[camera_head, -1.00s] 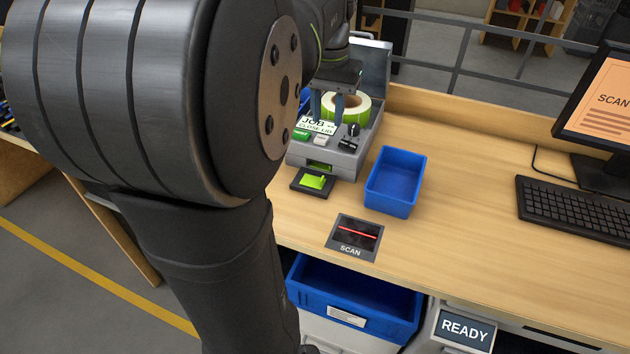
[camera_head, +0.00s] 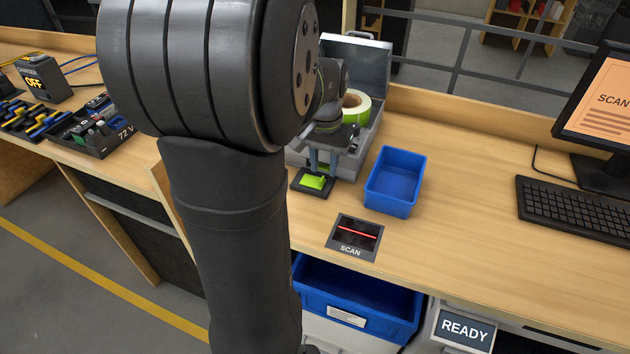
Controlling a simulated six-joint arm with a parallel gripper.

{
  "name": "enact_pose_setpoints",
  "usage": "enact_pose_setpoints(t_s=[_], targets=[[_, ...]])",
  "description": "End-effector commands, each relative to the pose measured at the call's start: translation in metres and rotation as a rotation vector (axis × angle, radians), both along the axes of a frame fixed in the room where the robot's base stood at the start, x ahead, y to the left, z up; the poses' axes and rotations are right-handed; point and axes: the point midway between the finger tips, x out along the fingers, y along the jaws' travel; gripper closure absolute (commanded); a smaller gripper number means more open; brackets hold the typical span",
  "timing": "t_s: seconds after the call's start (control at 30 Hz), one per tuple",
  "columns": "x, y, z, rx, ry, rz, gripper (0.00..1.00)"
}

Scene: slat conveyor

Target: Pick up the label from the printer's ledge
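The label (camera_head: 313,182) is a small bright green piece lying on the dark ledge (camera_head: 302,189) at the front of the printer. The printer (camera_head: 352,165) is grey, with its lid raised and a roll of green-edged labels (camera_head: 356,105) inside. My gripper (camera_head: 322,171) points down just above the ledge, its two blue-grey fingers apart, with their tips close to the label's back edge. I cannot tell whether the tips touch the label. My wrist hides the printer's front panel.
A blue bin (camera_head: 394,182) stands on the table right of the printer. A scan plate (camera_head: 354,237) with a red line lies in front. A keyboard (camera_head: 575,210) and monitor (camera_head: 600,105) are at right. An open blue drawer (camera_head: 355,300) is below the table edge.

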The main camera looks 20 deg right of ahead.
Motion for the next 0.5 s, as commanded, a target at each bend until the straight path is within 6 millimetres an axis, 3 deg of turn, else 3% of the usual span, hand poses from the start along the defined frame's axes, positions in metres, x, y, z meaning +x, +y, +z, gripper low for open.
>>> enact_pose_setpoints(t_s=[0.2, 0.5], targets=[[0.002, 0.003, -0.032, 0.001, 0.003, 0.000, 0.70], [0.002, 0.003, -0.037, 0.000, 0.000, 0.000, 0.70]])
